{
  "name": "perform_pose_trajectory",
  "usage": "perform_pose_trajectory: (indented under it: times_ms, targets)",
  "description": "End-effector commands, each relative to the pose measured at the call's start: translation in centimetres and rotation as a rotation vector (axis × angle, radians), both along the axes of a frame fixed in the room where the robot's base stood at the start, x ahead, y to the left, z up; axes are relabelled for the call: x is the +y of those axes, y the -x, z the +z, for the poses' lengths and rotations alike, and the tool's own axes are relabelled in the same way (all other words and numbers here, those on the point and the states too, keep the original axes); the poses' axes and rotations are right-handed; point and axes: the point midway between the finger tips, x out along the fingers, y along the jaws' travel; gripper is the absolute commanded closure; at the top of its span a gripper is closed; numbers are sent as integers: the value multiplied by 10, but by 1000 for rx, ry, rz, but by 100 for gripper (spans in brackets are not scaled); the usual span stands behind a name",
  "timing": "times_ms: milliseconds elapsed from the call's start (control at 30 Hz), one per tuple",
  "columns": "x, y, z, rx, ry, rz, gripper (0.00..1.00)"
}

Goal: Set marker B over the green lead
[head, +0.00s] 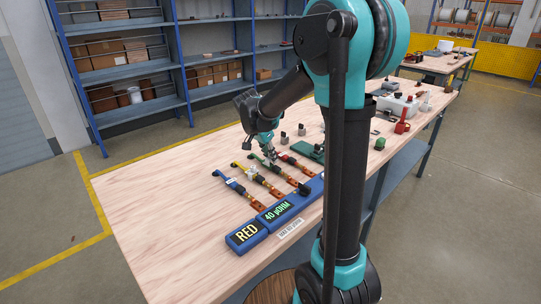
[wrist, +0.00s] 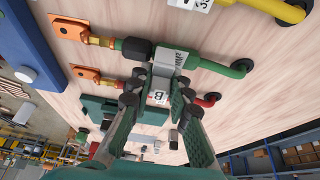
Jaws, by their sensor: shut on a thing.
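The green lead (wrist: 210,64) runs across the upper part of the wrist view, with a dark sleeve, a brass part and an orange lug at its left end. In the head view the green lead (head: 259,159) lies on the table between the yellow and red leads. My gripper (wrist: 158,82), also in the head view (head: 270,156), is shut on marker B (wrist: 157,97), a small grey piece with a white "B" label. The marker lines up with the green lead beside its dark sleeve. Whether it touches the lead is hard to tell.
The red lead (wrist: 207,99) lies close on one side, the yellow lead (wrist: 288,12) on the other. The blue lead (head: 235,187) is farther left. A blue display bar (head: 278,211) reads "RED" and "40 µOHM". Several small grey pieces (head: 301,130) stand behind. The left table is clear.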

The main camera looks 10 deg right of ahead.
Motion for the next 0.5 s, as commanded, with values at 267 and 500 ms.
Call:
perform_pose_trajectory:
  times_ms: [267, 500]
  targets:
    - [0, 0, -5, 0, 0, 0, 76]
    - [0, 0, -5, 0, 0, 0, 58]
